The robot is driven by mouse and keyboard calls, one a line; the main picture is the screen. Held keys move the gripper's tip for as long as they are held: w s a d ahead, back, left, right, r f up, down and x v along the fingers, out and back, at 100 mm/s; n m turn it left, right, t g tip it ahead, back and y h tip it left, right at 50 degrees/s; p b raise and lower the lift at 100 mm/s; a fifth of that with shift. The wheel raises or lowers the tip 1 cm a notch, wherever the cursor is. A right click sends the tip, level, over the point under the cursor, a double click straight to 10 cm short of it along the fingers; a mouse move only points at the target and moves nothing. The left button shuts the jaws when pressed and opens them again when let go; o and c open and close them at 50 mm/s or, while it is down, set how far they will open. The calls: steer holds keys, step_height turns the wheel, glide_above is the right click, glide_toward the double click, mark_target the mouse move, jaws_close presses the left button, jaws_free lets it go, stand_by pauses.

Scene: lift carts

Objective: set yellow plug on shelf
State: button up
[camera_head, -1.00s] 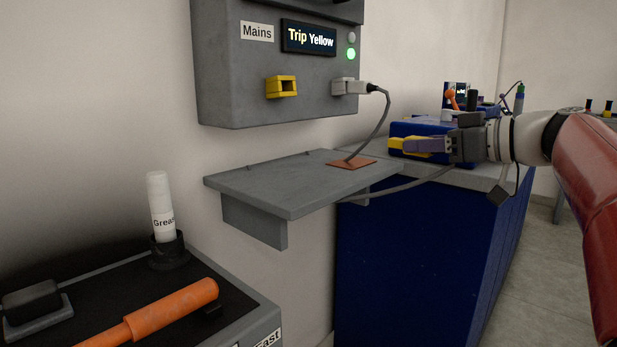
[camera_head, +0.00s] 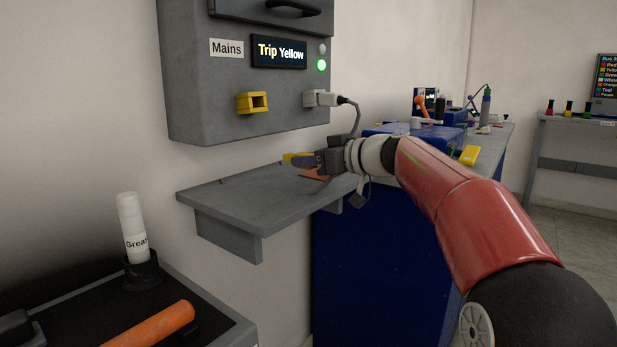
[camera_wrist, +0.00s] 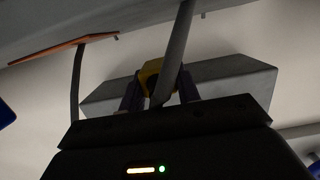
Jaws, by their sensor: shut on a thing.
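The yellow plug (camera_head: 290,157) is held between the purple fingers of my gripper (camera_head: 303,160). In the wrist view, the yellow plug (camera_wrist: 149,74) shows between the fingertips, partly hidden by a grey cable running across it. The grey shelf (camera_head: 235,200) is fixed to the wall below the Mains box. In the head view my gripper overlaps the shelf's right, back part; the exact gap between plug and shelf cannot be told.
The Mains box (camera_head: 190,80) carries an empty-looking yellow socket (camera_head: 252,103) and a grey plug (camera_head: 320,98) with a hanging cable. An orange-brown patch (camera_head: 314,175) lies on the shelf. A blue cabinet (camera_head: 370,260) stands right. The shelf's left part is clear.

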mark_target(308, 187)
step_height(308, 187, down, 3)
steer(key=shift+f, duration=0.2)
steer(key=shift+w+a+f, duration=0.1)
steer(key=shift+a+f, duration=0.05)
steer(key=shift+f, duration=0.15)
steer(key=shift+f+b, duration=0.15)
steer(key=shift+b, duration=0.25)
steer(key=o, duration=1)
